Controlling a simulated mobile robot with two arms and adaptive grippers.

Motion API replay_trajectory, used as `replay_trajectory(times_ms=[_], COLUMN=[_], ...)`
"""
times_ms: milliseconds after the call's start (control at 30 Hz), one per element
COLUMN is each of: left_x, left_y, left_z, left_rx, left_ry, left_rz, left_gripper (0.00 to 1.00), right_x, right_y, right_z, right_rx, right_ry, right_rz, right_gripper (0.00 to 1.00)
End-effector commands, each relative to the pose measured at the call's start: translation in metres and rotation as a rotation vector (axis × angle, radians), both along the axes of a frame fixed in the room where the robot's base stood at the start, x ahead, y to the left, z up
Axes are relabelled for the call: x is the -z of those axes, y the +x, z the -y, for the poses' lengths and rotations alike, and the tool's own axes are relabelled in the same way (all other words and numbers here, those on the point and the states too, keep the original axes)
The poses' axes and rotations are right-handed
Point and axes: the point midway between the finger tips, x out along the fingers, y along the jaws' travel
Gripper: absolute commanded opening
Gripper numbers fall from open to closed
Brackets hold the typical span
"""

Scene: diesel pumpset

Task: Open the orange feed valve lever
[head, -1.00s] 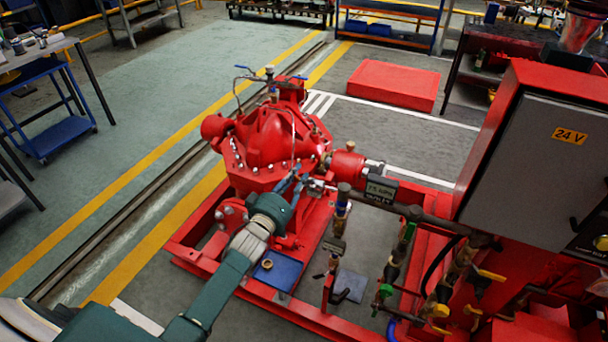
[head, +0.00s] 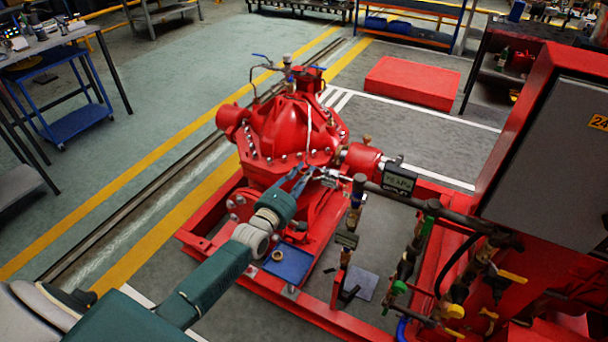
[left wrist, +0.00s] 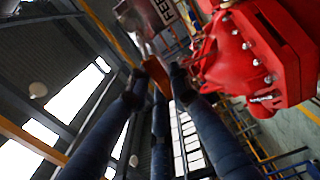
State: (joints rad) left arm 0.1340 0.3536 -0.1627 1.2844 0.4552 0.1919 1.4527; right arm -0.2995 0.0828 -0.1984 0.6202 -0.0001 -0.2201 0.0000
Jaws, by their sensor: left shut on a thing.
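The orange feed valve lever (left wrist: 159,82) shows in the left wrist view as a short orange piece between my fingertips. A grey metal fitting and a plate with partly cut-off letters "FEE" (left wrist: 166,12) lie just beyond it. My left gripper (head: 306,177) is at the right front of the red pump, by the small pipe fittings. Its dark blue fingers (left wrist: 156,78) are closed on the lever in the left wrist view. In the head view the fingers hide the lever, so its angle is hard to tell. My right gripper is in neither view.
The red pump (head: 290,135) stands on a red frame (head: 345,325). Pipes with several yellow- and green-handled valves (head: 455,290) stand right of my left gripper. A red control cabinet (head: 530,150) fills the right side.

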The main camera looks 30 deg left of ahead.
Motion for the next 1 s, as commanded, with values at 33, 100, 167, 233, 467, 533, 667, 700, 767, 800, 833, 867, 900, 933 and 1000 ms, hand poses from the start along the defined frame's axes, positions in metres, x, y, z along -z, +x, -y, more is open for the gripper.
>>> replay_trajectory(times_ms=[33, 100, 167, 233, 467, 533, 667, 700, 767, 800, 833, 867, 900, 933, 1000], left_x=[0.0045, 0.0053, 0.0058, 0.0061, 0.0065, 0.0066, 0.0068, 0.0068, 0.0069, 0.0066, 0.0063, 0.006, 0.0057, 0.0055, 0.005], left_y=[-0.0006, -0.0006, -0.0006, -0.0007, -0.0008, -0.0008, -0.0009, -0.0009, -0.0009, -0.0009, -0.0008, -0.0007, -0.0006, -0.0005, -0.0004], left_z=[0.0006, 0.0008, 0.0008, 0.0009, 0.0012, 0.0013, 0.0015, 0.0015, 0.0013, 0.0011, 0.0009, 0.0008, 0.0007, 0.0007, 0.0005], left_rx=[0.001, 0.002, 0.002, 0.002, 0.002, 0.002, 0.002, 0.002, 0.002, 0.002, 0.002, 0.001, 0.001, 0.001, 0.001], left_ry=[-0.015, -0.031, -0.042, -0.05, -0.059, -0.06, -0.06, -0.06, -0.06, -0.059, -0.059, -0.058, -0.058, -0.057, -0.057], left_rz=[-0.005, -0.005, -0.006, -0.007, -0.008, -0.008, -0.008, -0.008, -0.008, -0.008, -0.007, -0.007, -0.006, -0.006, -0.005], left_gripper=[0.0, 0.0, 0.0, 0.0, 0.0, 0.0, 0.0, 0.28, 0.4, 0.41, 0.41, 0.41, 0.41, 0.41, 0.41], right_x=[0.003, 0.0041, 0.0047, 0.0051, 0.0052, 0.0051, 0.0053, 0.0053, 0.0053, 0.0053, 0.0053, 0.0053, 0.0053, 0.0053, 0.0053], right_y=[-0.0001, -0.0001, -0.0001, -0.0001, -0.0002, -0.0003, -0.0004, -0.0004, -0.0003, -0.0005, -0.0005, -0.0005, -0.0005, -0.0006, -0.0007], right_z=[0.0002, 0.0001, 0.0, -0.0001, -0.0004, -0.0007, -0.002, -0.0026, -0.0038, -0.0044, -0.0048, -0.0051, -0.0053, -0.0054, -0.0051], right_rx=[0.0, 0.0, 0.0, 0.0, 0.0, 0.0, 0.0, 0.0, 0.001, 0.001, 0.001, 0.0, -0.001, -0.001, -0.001], right_ry=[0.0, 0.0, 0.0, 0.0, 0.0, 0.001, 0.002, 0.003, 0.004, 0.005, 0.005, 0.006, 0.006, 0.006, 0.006], right_rz=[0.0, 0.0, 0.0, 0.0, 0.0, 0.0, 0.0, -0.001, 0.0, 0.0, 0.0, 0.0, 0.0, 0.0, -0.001], right_gripper=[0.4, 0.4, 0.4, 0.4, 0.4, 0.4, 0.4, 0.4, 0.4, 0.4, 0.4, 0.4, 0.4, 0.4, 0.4])
